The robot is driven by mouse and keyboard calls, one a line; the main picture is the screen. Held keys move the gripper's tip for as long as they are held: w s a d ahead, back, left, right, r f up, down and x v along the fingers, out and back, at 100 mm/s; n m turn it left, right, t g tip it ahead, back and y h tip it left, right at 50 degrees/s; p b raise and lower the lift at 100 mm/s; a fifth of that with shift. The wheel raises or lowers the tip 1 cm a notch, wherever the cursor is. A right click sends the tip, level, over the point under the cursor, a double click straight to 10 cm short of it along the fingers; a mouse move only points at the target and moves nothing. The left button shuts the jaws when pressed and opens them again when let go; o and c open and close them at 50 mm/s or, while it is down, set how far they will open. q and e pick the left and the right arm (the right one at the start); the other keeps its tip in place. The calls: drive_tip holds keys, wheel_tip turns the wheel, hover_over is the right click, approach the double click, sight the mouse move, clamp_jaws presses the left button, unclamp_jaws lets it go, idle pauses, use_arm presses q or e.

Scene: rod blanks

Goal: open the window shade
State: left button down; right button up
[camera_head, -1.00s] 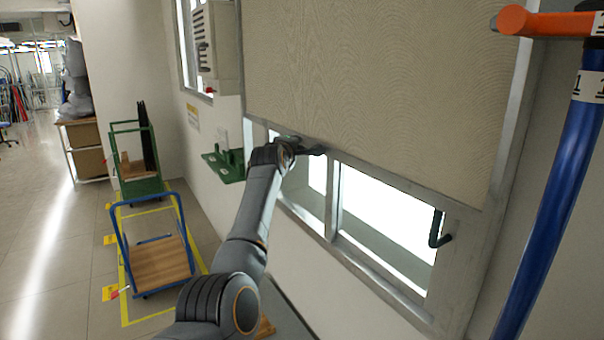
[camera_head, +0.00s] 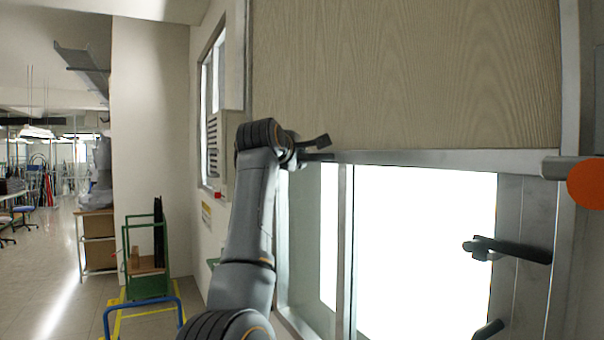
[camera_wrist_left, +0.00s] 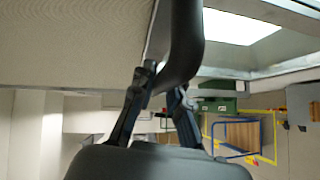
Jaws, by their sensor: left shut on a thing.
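The window shade (camera_head: 400,75) is a beige wood-grained panel covering the upper part of the window; it also shows in the left wrist view (camera_wrist_left: 70,45). Its lower edge is a metal rail, with bright glass (camera_head: 425,250) bare below it. My left gripper (camera_head: 318,150) is at the left part of this lower edge. In the left wrist view, my left gripper (camera_wrist_left: 165,85) has its fingers on either side of a dark curved handle (camera_wrist_left: 187,45) and is shut on it. How the handle joins the shade is hidden. My right gripper is not in view.
A dark lever (camera_head: 505,248) sticks out from the window frame at right. An orange-ended bar (camera_head: 585,182) is at the right edge. A green cart (camera_head: 147,275) and a blue-framed cart (camera_head: 145,310) stand on the floor at left. A wall box (camera_head: 222,145) hangs left of the window.

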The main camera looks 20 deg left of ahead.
use_arm(q)
drive_tip(key=shift+r, duration=0.3)
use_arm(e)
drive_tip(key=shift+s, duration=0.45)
use_arm(q)
drive_tip(key=c, duration=1.3)
unclamp_jaws()
drive_tip(key=shift+w+f, duration=0.1)
drive_tip(key=shift+w, duration=0.1)
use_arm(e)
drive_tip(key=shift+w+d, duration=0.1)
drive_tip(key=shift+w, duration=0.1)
use_arm(q)
drive_tip(key=s+r, duration=0.1)
drive_tip(key=s, duration=1.1)
drive_tip(key=shift+r, duration=0.25)
drive_tip(key=shift+w+f, duration=0.1)
